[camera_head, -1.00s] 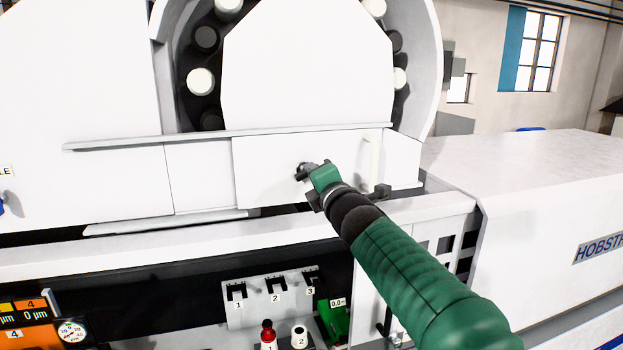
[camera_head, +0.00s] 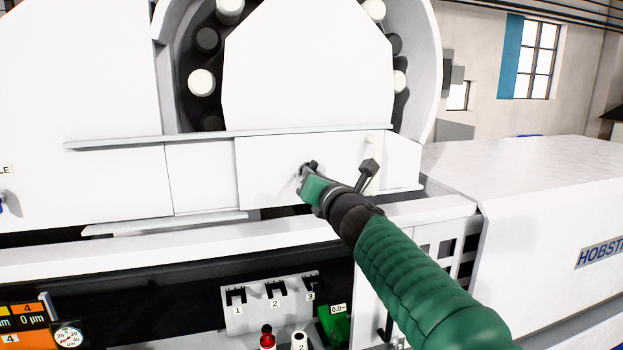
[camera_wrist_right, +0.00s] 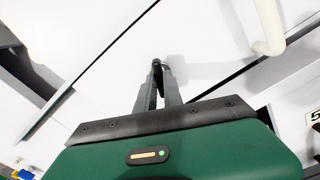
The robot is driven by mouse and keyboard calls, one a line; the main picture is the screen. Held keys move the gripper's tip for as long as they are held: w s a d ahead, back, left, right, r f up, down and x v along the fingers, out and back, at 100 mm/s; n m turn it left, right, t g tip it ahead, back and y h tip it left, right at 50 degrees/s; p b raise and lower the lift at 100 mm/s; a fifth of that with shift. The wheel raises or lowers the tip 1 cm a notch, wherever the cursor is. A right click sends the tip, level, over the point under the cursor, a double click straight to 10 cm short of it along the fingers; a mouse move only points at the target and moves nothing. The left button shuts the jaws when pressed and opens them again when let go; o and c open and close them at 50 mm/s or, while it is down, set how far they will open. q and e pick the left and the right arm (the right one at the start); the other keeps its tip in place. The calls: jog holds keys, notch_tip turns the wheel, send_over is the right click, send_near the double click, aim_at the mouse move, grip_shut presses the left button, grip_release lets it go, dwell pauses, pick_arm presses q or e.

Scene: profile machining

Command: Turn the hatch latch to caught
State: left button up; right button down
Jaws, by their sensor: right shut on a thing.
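The white hatch panel (camera_head: 265,160) is in the middle of the head view, below the large round opening. The small dark hatch latch (camera_head: 313,163) is on its face, mostly hidden by my gripper. My right gripper (camera_head: 305,173) is shut on the latch, close against the panel. In the right wrist view the two grey fingers of my right gripper (camera_wrist_right: 158,82) close together on the dark latch (camera_wrist_right: 157,64). I cannot tell the latch's exact angle. My left gripper is in neither view.
A pale upright bar handle (camera_head: 376,150) stands on the panel to the right of the latch; it also shows in the right wrist view (camera_wrist_right: 268,25). A grey ledge (camera_head: 230,135) runs above. A numbered rack (camera_head: 265,313) and bottles are below.

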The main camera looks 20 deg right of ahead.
jog(key=shift+w+d+f+n, duration=0.1)
jog(key=shift+f+n, duration=0.3)
jog(key=shift+f, duration=0.2)
jog(key=n, duration=0.4)
jog(key=shift+f+b, duration=0.1)
jog(key=shift+b, duration=0.25)
jog(key=c, duration=1.7)
grip_release()
jog(key=o, duration=0.4)
jog(key=shift+w+d, duration=0.2)
jog(key=shift+w, duration=0.15)
jog(key=s, duration=0.2)
jog(key=s+b, duration=0.1)
jog(key=s, duration=0.4)
jog(key=shift+s+d+r, duration=0.1)
jog(key=shift+s+r, duration=0.2)
jog(key=shift+r, duration=0.05)
jog(key=shift+w+f, duration=0.1)
